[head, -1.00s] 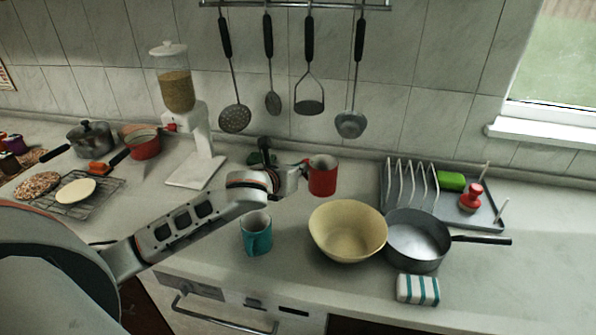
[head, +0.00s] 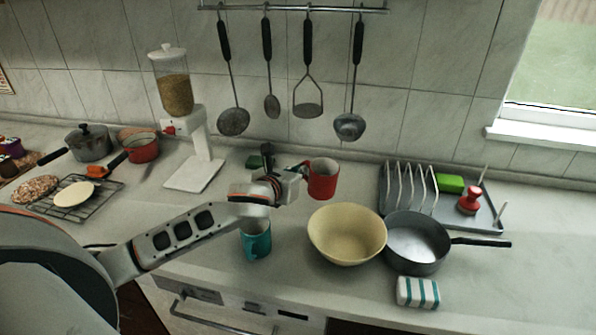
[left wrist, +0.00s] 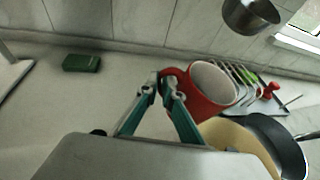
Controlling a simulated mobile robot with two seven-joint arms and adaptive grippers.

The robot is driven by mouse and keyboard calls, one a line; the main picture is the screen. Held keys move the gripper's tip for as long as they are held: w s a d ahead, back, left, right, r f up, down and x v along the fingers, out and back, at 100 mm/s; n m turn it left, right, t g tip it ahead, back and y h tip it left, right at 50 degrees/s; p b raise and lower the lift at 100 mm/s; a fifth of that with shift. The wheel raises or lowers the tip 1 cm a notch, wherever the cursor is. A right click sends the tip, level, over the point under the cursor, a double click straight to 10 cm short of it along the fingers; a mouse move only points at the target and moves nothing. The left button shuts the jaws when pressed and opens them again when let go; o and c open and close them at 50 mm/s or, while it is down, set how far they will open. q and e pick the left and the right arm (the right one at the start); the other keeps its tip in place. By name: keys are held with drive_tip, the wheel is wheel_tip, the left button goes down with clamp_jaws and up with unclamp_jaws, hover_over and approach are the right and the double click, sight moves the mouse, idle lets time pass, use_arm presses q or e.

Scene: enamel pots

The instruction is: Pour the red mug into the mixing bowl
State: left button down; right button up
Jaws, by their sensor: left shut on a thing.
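The red mug (head: 323,180) is held in the air by my left gripper (head: 302,172), above the counter and just behind the mixing bowl's rim. In the left wrist view the gripper (left wrist: 163,84) is shut on the handle of the red mug (left wrist: 196,96). The mug's pale inside shows there, and I cannot tell what it holds. The cream mixing bowl (head: 347,236) stands on the counter, in front and to the right of the mug. In the left wrist view the bowl (left wrist: 236,137) is partly hidden by the mug. My right gripper is not in view.
A teal mug (head: 256,243) stands left of the bowl, under my left arm. A grey pan (head: 416,244) stands close to the bowl's right side. A dish rack (head: 480,213) is behind the pan, and a striped sponge (head: 417,293) lies in front. Utensils hang behind.

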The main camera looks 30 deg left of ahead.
sight(312, 173)
use_arm(q)
drive_tip(key=shift+s+d+r+m+t, duration=0.3)
drive_tip(key=shift+r+t, duration=0.1)
drive_tip(key=shift+r, duration=0.1)
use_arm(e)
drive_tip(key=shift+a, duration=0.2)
use_arm(q)
drive_tip(key=shift+s+d+r+m+t+y+b, duration=0.3)
drive_tip(key=shift+s+d+m+t+b, duration=0.2)
drive_tip(key=shift+d+m+t+b, duration=0.25)
drive_tip(key=shift+s+d+r+m+t+y+b, duration=0.3)
drive_tip(key=shift+s+d+m+t+b, duration=0.25)
drive_tip(key=shift+d+m+t+b, duration=0.2)
drive_tip(key=shift+s+d+r+m+t+y+b, duration=0.2)
drive_tip(key=shift+s+d+r+m+t+b, duration=0.1)
drive_tip(key=shift+s+d+m+t+b, duration=0.35)
drive_tip(key=shift+d+r+m+t+h+b, duration=0.35)
drive_tip(key=shift+r+m+t, duration=0.25)
drive_tip(key=shift+m, duration=0.35)
drive_tip(key=shift+s+d, duration=0.1)
drive_tip(key=shift+d, duration=0.05)
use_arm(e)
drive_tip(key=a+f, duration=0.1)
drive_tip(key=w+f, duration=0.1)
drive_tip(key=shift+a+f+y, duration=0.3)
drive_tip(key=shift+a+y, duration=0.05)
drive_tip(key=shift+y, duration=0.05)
